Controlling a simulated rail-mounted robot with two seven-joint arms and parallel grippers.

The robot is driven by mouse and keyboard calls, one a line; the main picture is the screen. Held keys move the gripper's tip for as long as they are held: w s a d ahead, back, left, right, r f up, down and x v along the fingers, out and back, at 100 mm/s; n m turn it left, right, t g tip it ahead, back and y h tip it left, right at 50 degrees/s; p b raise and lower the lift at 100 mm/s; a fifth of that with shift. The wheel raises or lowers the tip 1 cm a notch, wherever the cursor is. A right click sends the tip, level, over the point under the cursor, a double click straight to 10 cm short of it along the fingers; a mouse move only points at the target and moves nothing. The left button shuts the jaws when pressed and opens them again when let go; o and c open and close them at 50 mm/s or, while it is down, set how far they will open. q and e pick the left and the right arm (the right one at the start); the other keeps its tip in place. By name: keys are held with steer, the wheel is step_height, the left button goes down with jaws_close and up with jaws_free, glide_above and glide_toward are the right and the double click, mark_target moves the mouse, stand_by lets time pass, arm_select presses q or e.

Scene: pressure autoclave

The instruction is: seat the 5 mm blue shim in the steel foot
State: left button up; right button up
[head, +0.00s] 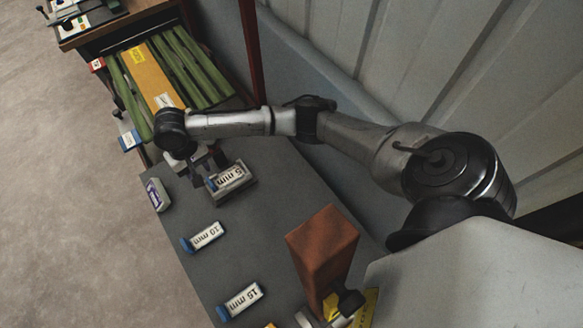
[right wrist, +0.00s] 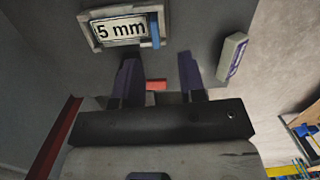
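The 5 mm shim (head: 228,177) is a flat block with a white label and a blue end. It lies in the steel foot (head: 236,193), a grey frame around it; the shim (right wrist: 120,30) and foot (right wrist: 97,43) also show in the right wrist view. The blue end is at the frame's right side there. Whether it is fully down I cannot tell. My right gripper (head: 207,172) is just beside the foot; in its wrist view the two fingers (right wrist: 158,62) are apart with nothing held between them.
The 10 mm shim (head: 205,236) and 15 mm shim (head: 242,300) lie on the grey top. A purple-labelled block (head: 157,194) stands at its left edge. A reddish-brown block (head: 322,250) stands at the front. Green bars (head: 185,65) lie at the back; a wall is on the right.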

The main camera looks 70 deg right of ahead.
steer(key=s+a+f+n+t+y, duration=0.1)
steer(key=s+a+f+n, duration=0.3)
steer(key=s, duration=0.4)
steer(key=s+a+f+n+t+y, duration=0.1)
steer(key=s+a+f+n, duration=0.1)
steer(key=s+a+f, duration=0.4)
arm_select(q)
steer(key=shift+s+a, duration=0.1)
arm_select(e)
steer(key=s+d+r+t+h, duration=0.1)
steer(key=s+d, duration=0.2)
steer(key=s, duration=0.5)
steer(key=s+d+r+n+t+h, duration=0.1)
steer(key=s+d, duration=0.2)
steer(key=s, duration=0.5)
steer(key=shift+s+d+r+n+h, duration=0.2)
steer(key=shift+s+r+n+h, duration=0.05)
steer(key=shift+r+n+h, duration=0.1)
arm_select(q)
step_height(320, 180, up, 29)
steer(key=p, duration=2.8)
steer(key=shift+f+p, duration=0.15)
steer(key=shift+p, duration=0.2)
arm_select(e)
step_height(320, 180, up, 29)
steer(key=shift+f, duration=0.15)
arm_select(q)
steer(key=shift+c, duration=0.3)
